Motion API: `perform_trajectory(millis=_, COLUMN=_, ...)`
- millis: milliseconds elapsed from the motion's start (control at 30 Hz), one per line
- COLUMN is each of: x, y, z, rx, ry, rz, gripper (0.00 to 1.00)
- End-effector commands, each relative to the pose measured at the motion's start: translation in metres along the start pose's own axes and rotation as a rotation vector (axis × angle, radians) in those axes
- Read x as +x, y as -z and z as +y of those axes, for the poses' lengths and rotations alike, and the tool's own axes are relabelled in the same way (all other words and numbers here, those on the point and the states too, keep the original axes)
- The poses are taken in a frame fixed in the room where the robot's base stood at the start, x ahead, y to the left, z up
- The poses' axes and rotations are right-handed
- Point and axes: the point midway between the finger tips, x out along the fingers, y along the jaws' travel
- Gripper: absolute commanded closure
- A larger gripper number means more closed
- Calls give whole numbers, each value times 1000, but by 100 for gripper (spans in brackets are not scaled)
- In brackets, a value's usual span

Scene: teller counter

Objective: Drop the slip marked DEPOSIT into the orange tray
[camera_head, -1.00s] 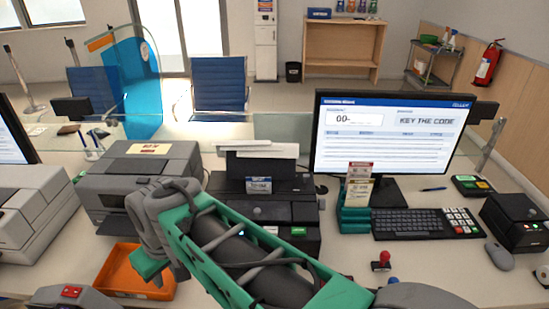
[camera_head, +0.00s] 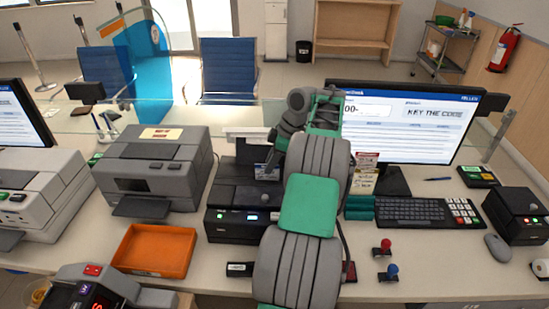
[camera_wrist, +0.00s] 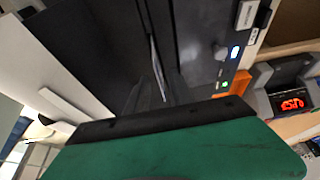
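The orange tray (camera_head: 155,252) sits empty on the counter at the lower left in the head view. Several slips (camera_head: 366,170) stand in a teal holder (camera_head: 358,207) right of my arm, one with a red heading. A blue-marked card (camera_head: 265,172) shows at the black printer (camera_head: 235,205), partly behind my arm. I cannot read DEPOSIT on any of them. My gripper (camera_wrist: 165,140) shows as a green and black edge in the wrist view, above dark equipment with a thin upright sheet edge (camera_wrist: 158,68). In the head view my arm hides its fingers, and nothing held can be made out.
A grey printer (camera_head: 150,165) stands behind the tray. A device with a red display (camera_head: 95,290) is at its front left. The monitor (camera_head: 420,125), keyboard (camera_head: 425,212) and red and blue stamps (camera_head: 385,248) lie right of my arm.

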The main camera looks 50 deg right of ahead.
Motion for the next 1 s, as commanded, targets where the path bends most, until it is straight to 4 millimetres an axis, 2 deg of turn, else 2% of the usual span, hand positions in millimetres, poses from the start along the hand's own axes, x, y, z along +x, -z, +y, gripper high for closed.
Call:
perform_trajectory(millis=33, x=12, y=-1, z=0, rx=-1, ry=0, rz=0, gripper=72)
perform_trajectory(millis=167, x=26, y=0, z=0, rx=1, ry=-3, rz=0, gripper=72)
perform_trajectory(millis=467, x=30, y=1, z=0, rx=1, ry=-3, rz=0, gripper=72)
perform_trajectory(millis=800, x=30, y=1, z=0, rx=1, ry=-3, rz=0, gripper=99)
perform_trajectory(millis=1000, x=30, y=0, z=1, rx=2, ry=-3, rz=0, gripper=100)
